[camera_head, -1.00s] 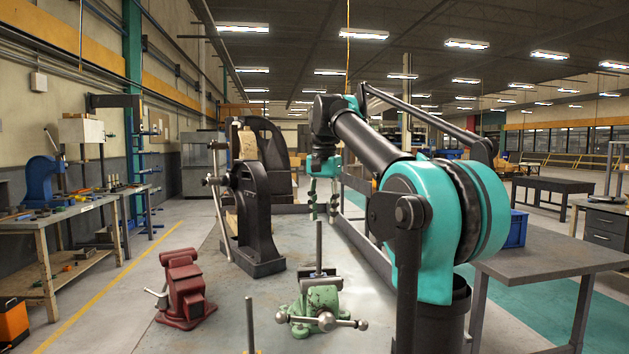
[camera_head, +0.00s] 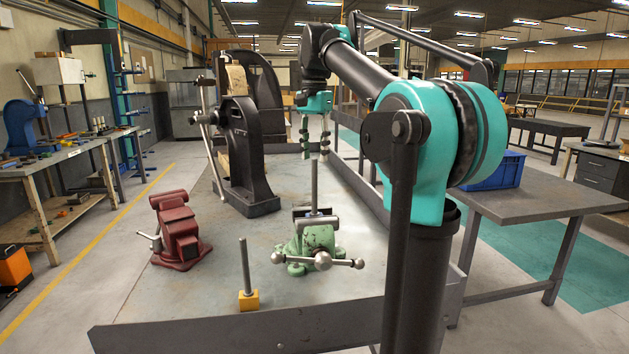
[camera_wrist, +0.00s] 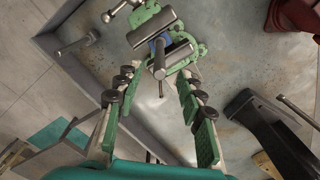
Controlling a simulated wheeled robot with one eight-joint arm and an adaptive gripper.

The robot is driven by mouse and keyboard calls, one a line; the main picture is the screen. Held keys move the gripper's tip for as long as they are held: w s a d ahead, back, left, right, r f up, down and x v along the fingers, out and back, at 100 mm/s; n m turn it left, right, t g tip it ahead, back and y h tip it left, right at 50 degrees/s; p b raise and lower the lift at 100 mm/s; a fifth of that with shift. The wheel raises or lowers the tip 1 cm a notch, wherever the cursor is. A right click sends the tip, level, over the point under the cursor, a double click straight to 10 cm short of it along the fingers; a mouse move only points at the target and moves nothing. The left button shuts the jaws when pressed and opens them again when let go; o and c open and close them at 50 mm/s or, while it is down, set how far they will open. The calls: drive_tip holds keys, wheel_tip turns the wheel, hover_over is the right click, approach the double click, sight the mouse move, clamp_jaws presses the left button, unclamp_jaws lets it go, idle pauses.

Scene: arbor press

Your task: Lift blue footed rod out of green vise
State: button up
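The green vise (camera_head: 312,248) stands on the workbench in the head view, with its bar handle toward me. A grey rod (camera_head: 314,187) stands upright from its jaws. In the wrist view the vise (camera_wrist: 190,52) is at the top, and the rod (camera_wrist: 159,64) points toward the camera. A patch of its blue foot (camera_wrist: 160,38) shows between the jaws. My gripper (camera_head: 315,152) has green fingers pointing down, above the rod's top in the head view. In the wrist view my gripper (camera_wrist: 157,82) is open and empty, its fingers apart on either side of the rod's line.
A yellow-footed rod (camera_head: 246,274) stands on the bench (camera_head: 225,250) at front left. A red vise (camera_head: 178,232) is at left. The black arbor press (camera_head: 243,160) stands behind, left of my gripper. A blue crate (camera_head: 492,172) sits on the right table.

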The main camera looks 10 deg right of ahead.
hover_over(315, 204)
drive_tip(key=f, duration=0.5)
drive_tip(key=w+f, duration=0.1)
drive_tip(key=f, duration=0.2)
drive_tip(key=shift+f, duration=0.3)
clamp_jaws()
